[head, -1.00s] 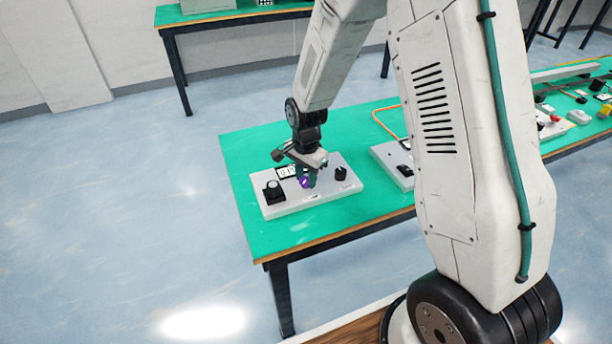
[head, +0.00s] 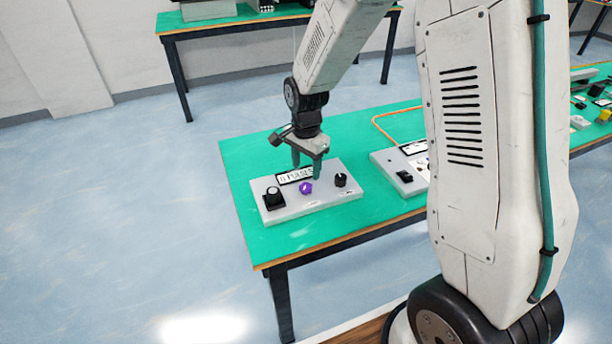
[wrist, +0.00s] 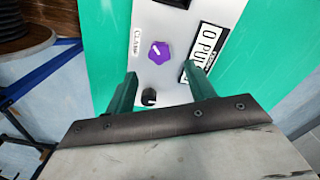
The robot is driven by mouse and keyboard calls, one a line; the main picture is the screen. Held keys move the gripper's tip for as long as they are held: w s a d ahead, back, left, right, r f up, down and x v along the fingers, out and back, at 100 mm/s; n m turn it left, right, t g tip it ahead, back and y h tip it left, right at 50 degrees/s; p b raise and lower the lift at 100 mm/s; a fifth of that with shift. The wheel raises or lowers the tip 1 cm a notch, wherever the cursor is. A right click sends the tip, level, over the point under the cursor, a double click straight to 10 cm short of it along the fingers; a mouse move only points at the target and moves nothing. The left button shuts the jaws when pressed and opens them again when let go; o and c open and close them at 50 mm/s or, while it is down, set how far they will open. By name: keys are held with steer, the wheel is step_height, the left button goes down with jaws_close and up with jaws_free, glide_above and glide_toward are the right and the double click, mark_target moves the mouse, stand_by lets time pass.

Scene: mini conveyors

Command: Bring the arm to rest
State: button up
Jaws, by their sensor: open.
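My gripper (head: 308,162) is open and empty, above the back part of a light grey control panel (head: 322,197) on the green table (head: 240,160). Its two green fingers also show apart in the wrist view (wrist: 160,90). A purple knob (head: 305,187) with a white pointer mark is in the middle of the panel, clear of the fingers. It also shows ahead of the fingertips in the wrist view (wrist: 160,52). A black knob (head: 340,180) is on the panel's right and a larger black control (head: 273,198) on its left. A label plate is partly hidden behind a finger.
A second grey panel (head: 392,174) with a black switch (head: 404,176) stands to the right, partly hidden by my arm. An orange cable (head: 385,120) lies behind it. Another green table (head: 225,22) stands at the back. The floor at left is clear.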

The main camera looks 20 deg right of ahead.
steer(key=shift+r, duration=0.75)
steer(key=shift+s+n, duration=0.15)
steer(key=shift+n, duration=0.25)
steer(key=s+d+r+n, duration=0.1)
steer(key=s+r+n, duration=0.5)
steer(key=s+r, duration=0.4)
steer(key=s+d+r+n+t, duration=0.1)
steer(key=s+r+n, duration=0.5)
steer(key=s, duration=1.4)
step_height(320, 180, up, 5)
steer(key=shift+d+f, duration=0.1)
steer(key=shift+d, duration=0.4)
